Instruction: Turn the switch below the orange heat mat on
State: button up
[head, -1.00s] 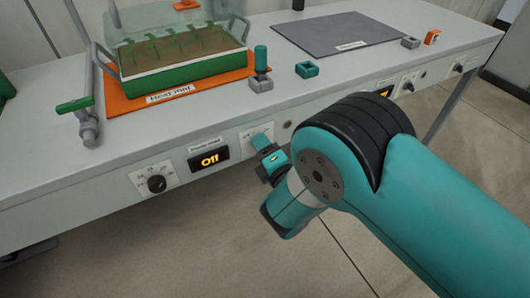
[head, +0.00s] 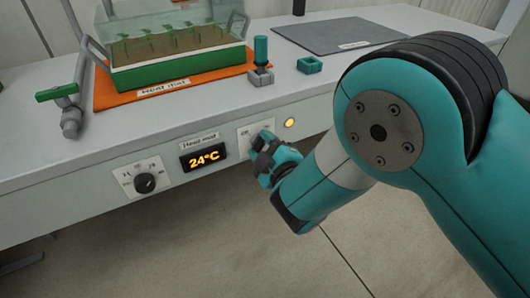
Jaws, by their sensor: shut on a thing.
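The orange heat mat (head: 112,97) lies on the bench top under a green seedling tray, with a "Heat mat" label at its front edge. Below it on the bench front, a display (head: 203,157) reads "24°C" in orange. To its right is the white plate of the switch (head: 243,131). A small round lamp (head: 290,122) beside the plate glows orange. My gripper (head: 263,146) is at this plate, shut on the switch, and hides the switch knob and part of the plate.
A dial knob (head: 145,183) on a white plate sits left of the display. A green-handled pipe valve (head: 66,93) stands at the bench's left. A teal-topped piece (head: 261,58), a teal square holder (head: 310,64) and a grey mat (head: 335,32) are on top.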

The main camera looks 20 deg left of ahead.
jog(key=shift+s+a+m+b, duration=0.1)
jog(key=shift+m+b, duration=0.4)
jog(key=shift+m, duration=0.3)
jog(key=shift+r, duration=0.1)
jog(key=o, duration=0.9)
jog(key=shift+s+d+f+b, duration=0.3)
jog(key=shift+d+f+b, duration=0.1)
jog(key=shift+b, duration=0.55)
jog(key=shift+r+b+v, duration=0.15)
jog(key=shift+b+v, duration=3.95)
jog(key=shift+b, duration=0.45)
jog(key=shift+r+b+v, duration=0.15)
jog(key=shift+b+v, duration=3.95)
jog(key=shift+b, duration=0.45)
